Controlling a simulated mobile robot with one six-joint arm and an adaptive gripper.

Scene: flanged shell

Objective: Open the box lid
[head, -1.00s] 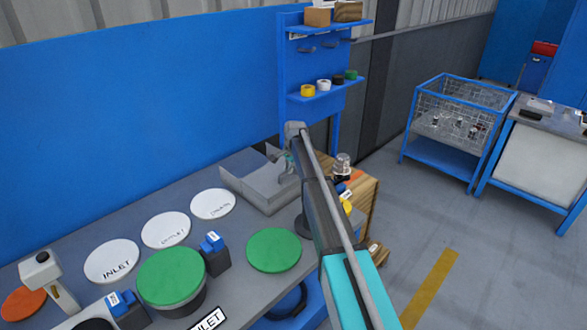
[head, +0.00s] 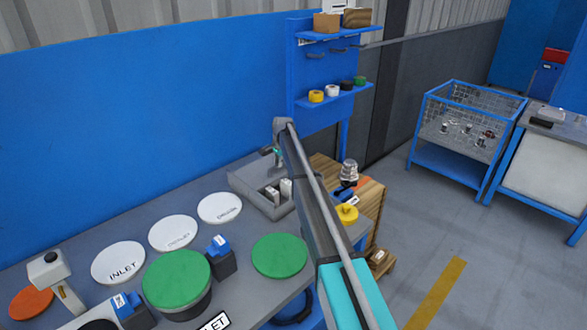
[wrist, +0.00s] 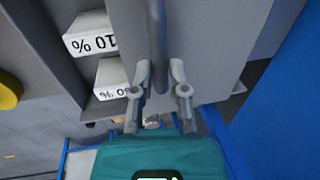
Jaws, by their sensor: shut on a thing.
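The grey box (head: 268,207) stands at the far right end of the workbench in the head view, partly open. Its flat grey lid (head: 246,180) lies over the left and back part. White blocks (head: 272,193) show in the uncovered part; in the wrist view two blocks (wrist: 92,33) carry printed percentages. My gripper (wrist: 160,70) is shut on the raised grey handle (wrist: 159,35) of the lid (wrist: 208,40), one finger on each side. In the head view, my arm hides part of the box's right side.
White discs (head: 118,262), green discs (head: 279,256) and blue-topped blocks (head: 220,255) sit left and front of the box. A wooden crate (head: 368,205) with a clear-domed item stands to its right. The blue panel (head: 130,110) and shelf rack (head: 325,75) rise behind.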

